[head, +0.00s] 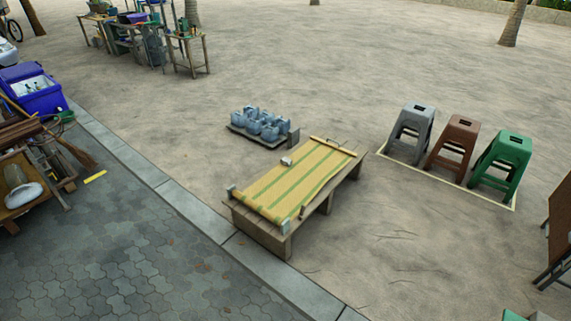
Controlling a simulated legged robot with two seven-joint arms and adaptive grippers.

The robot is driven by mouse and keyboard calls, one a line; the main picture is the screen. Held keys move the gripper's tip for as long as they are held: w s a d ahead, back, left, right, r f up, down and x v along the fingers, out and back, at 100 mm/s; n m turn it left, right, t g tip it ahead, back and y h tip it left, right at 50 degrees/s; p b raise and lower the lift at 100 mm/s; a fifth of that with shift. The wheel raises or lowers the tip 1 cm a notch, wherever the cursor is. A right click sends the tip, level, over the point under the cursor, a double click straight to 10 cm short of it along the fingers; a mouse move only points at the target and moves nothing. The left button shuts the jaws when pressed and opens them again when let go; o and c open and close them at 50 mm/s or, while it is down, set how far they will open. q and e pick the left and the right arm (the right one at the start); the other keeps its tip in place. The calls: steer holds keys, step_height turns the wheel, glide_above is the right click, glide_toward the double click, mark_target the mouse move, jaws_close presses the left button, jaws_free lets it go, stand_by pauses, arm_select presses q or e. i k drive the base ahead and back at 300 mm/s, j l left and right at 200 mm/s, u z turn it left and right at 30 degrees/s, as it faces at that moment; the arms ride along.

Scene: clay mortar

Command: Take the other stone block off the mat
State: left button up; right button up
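A yellow woven mat with green stripes (305,178) lies on a low wooden platform (268,232) in the middle of the head view. A small pale grey block (286,161) sits at the mat's left long edge, about midway. Another small grey block (231,190) is at the mat's near left corner, and one more (285,226) is at the near right corner. At this distance I cannot tell whether these corner blocks rest on the mat or beside it. Neither of my grippers is in view.
Blue-grey jugs (268,127) stand on a pallet behind the platform. Grey (412,133), brown (455,143) and green (502,160) stools stand to the right. A stone curb (190,205) runs along the left.

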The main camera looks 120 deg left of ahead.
mark_target(287, 162)
steer(key=u, duration=4)
steer(key=i+j+u, duration=0.4)
steer(key=i, duration=0.15)
steer(key=i+j+u, duration=0.25)
steer(key=i+u, duration=0.2)
steer(key=i, duration=0.15)
steer(key=i+u, duration=0.4)
steer(key=i, duration=0.2)
steer(key=i+l+u, duration=0.15)
steer(key=i+u, duration=0.3)
steer(key=i, duration=0.15)
steer(key=i+z, duration=0.2)
steer(key=i, duration=0.35)
steer(key=i+j+z, duration=0.2)
steer(key=i, duration=0.35)
steer(key=i+z, duration=0.2)
steer(key=i, duration=0.35)
steer(key=i+j+z, duration=0.15)
steer(key=i+j, duration=0.15)
steer(key=i, duration=0.2)
steer(key=i+l+z, duration=0.15)
steer(key=i+z, duration=0.15)
steer(key=z, duration=0.15)
steer(key=i+z, duration=0.35)
steer(key=z, duration=0.15)
steer(key=i+z, duration=0.45)
steer(key=i+j+z, duration=0.2)
steer(key=z, duration=0.25)
steer(key=i+j+z, duration=0.3)
steer(key=z, duration=0.15)
